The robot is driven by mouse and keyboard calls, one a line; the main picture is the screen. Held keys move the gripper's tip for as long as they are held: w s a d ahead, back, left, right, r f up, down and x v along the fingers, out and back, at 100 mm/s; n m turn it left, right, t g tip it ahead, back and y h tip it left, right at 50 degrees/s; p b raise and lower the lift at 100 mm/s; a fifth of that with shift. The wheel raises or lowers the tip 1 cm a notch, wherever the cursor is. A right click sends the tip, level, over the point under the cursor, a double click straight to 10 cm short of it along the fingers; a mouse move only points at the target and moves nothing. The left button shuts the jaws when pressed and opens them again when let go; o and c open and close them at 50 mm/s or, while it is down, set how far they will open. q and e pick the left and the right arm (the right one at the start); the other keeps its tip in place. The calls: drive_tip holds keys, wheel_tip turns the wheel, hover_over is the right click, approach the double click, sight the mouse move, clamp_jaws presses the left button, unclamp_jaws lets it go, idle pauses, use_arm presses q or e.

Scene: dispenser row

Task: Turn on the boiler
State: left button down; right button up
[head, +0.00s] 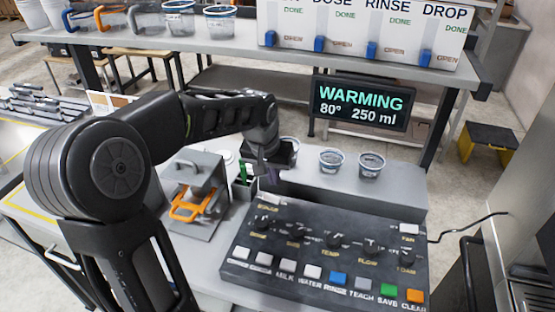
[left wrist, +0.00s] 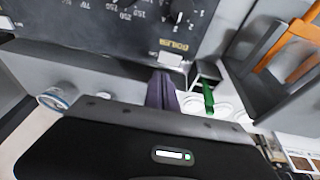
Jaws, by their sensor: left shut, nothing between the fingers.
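The dark control panel (head: 325,245) has a white switch at its far left corner, labelled BOILER. The boiler switch (left wrist: 172,60) shows clearly in the left wrist view; in the head view it sits just below my gripper. My left gripper (head: 267,178) is shut and empty, above the panel's far left corner. In the left wrist view its purple fingertips (left wrist: 162,90) appear close beside the switch; I cannot tell whether they touch. My right gripper is not in view.
A grey box with an orange-handled part (head: 188,207) stands left of the panel. A green-handled item (head: 243,173) stands in a small holder near my gripper. Cups (head: 371,165) stand on the ledge behind the panel. Knobs and coloured buttons cover the panel.

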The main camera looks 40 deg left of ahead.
use_arm(q)
wheel_tip(320, 180, up, 7)
drive_tip(key=s+d+b, duration=0.1)
drive_tip(key=d, duration=0.1)
drive_tip(key=shift+s, duration=0.2)
drive_tip(key=shift+d+f, duration=0.1)
idle(0.3)
